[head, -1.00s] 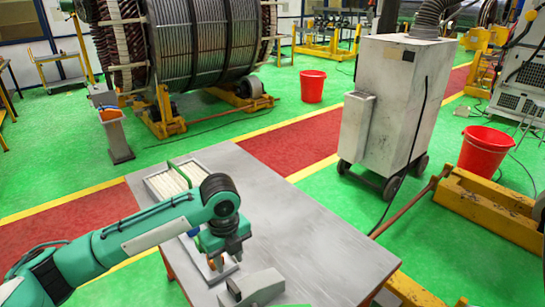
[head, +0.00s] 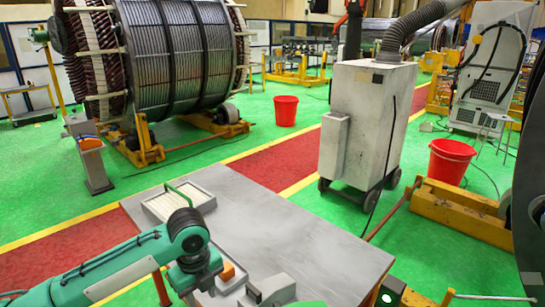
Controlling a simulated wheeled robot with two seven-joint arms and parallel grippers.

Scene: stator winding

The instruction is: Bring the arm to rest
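My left arm comes in from the lower left, teal with a dark round joint, and reaches over the near left part of the grey table (head: 300,235). My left gripper (head: 203,283) points down beside a shallow tray (head: 238,286) holding an orange block (head: 228,271). The block now shows clear of the gripper, to its right. The fingertips are small and partly hidden, so their opening cannot be told. I see nothing clearly held.
A tray with pale strips and a green handle (head: 180,189) sits at the table's far left corner. A grey block-shaped fixture (head: 270,291) is near the front edge. The table's right half is bare. A white wheeled cabinet (head: 370,120) and red buckets (head: 285,110) stand beyond.

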